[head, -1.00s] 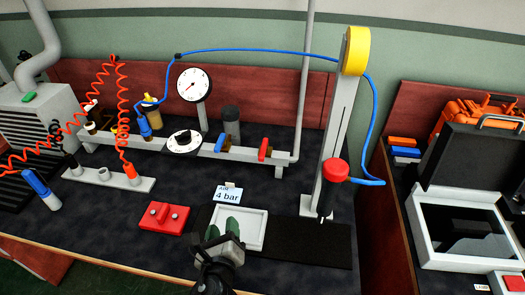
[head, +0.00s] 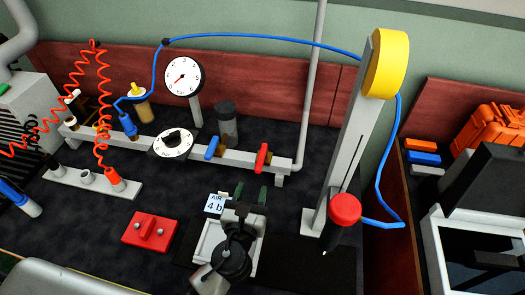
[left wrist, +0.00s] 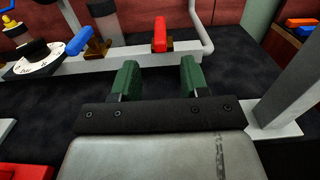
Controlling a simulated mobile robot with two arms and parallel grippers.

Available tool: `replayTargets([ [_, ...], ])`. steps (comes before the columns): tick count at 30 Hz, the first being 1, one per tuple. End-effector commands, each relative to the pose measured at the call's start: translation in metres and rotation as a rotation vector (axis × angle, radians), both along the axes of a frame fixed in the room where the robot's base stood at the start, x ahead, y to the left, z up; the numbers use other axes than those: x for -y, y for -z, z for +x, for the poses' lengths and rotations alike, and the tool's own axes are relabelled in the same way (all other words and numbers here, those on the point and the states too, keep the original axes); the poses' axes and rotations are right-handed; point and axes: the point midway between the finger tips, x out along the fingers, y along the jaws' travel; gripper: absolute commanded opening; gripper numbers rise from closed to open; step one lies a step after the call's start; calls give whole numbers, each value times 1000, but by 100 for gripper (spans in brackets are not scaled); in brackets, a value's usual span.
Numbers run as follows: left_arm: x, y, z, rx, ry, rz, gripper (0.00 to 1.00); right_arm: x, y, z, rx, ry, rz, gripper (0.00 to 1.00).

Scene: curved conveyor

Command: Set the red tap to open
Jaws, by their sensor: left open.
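The red tap (head: 262,157) is a red lever on the grey manifold rail (head: 230,158), near its right end. Its handle points along the view, across the rail. It also shows in the left wrist view (left wrist: 159,35), ahead of my fingers and between them. My left gripper (head: 251,193) has green fingers, open and empty, in front of the rail and short of the tap. In the left wrist view the two fingertips (left wrist: 159,75) are apart with bare bench between them. My right gripper is not in view.
A blue tap (head: 212,148) stands left of the red one, beside a dial (head: 173,143). A grey post with a yellow top (head: 386,63) and red knob (head: 344,208) rises at right. A vertical pipe (head: 311,90) stands behind. A red block (head: 150,229) lies at left.

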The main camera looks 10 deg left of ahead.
Motion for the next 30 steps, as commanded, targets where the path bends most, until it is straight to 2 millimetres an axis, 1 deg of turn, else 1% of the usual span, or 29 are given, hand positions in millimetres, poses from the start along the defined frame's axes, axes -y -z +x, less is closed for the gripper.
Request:
replayTargets([
  [5,0,-3,29,3,-1,0,45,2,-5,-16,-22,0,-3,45],
  [9,0,-3,58,3,-2,-1,45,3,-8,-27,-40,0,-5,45],
  [12,0,-2,75,2,-1,-1,45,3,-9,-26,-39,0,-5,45],
  [15,0,-1,88,1,0,-2,45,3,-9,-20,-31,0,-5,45],
  [18,0,-1,97,1,-1,-3,45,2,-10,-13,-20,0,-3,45],
  [21,0,0,101,0,0,-3,45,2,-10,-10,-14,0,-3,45],
  [29,0,0,102,0,0,-3,45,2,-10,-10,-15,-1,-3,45],
  [30,0,0,102,0,0,-3,40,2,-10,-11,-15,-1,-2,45],
])
